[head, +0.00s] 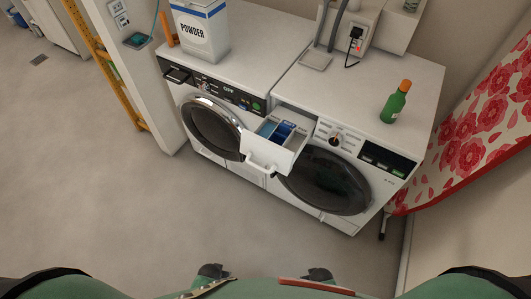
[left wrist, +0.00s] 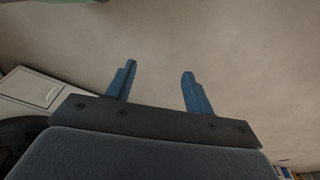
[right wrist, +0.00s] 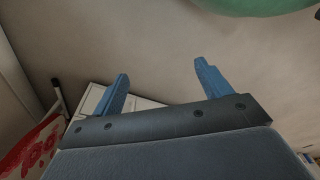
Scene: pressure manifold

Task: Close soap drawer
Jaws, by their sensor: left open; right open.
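The soap drawer (head: 273,145) is pulled out from the top left of the right-hand washing machine (head: 346,171) in the head view. It is white, with a handle (head: 262,166) on its front and blue compartments inside. My left gripper (left wrist: 158,82) shows in the left wrist view, with its two blue fingers apart and nothing between them. My right gripper (right wrist: 160,85) shows in the right wrist view, also open and empty. Neither gripper shows in the head view, and both are away from the drawer.
A second machine (head: 217,121) stands to the left. A powder box (head: 203,30) and a green bottle (head: 394,103) stand on top. A floral ironing board (head: 480,125) leans at the right, and a yellow ladder (head: 106,65) stands at the left. The floor before the machines is clear.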

